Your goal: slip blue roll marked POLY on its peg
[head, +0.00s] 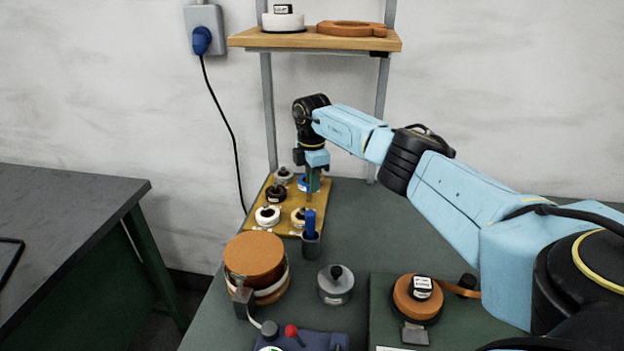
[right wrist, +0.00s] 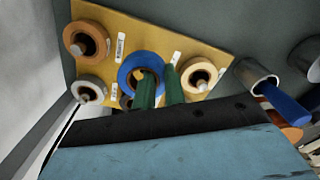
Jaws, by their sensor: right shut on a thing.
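The blue roll (head: 308,184) is at the yellow peg board (head: 254,223), near its back right. It also shows as a blue ring in the right wrist view (right wrist: 126,76). My right gripper (head: 313,188) points down from above and is shut on the roll's wall. In the right wrist view its green fingers (right wrist: 160,90) sit one over the hole and one outside the rim. A yellow patch shows in the hole. I cannot tell whether a peg passes through the roll or whether it touches the board. No POLY mark is readable. My left gripper is not in view.
Other rolls on the board are white (head: 267,216), tan (head: 299,217), black (head: 276,193) and grey (head: 284,175). A metal cup (head: 311,245) with a blue-handled tool stands close in front. An orange-topped stack (head: 255,257) and a grey weight (head: 335,287) stand nearer.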

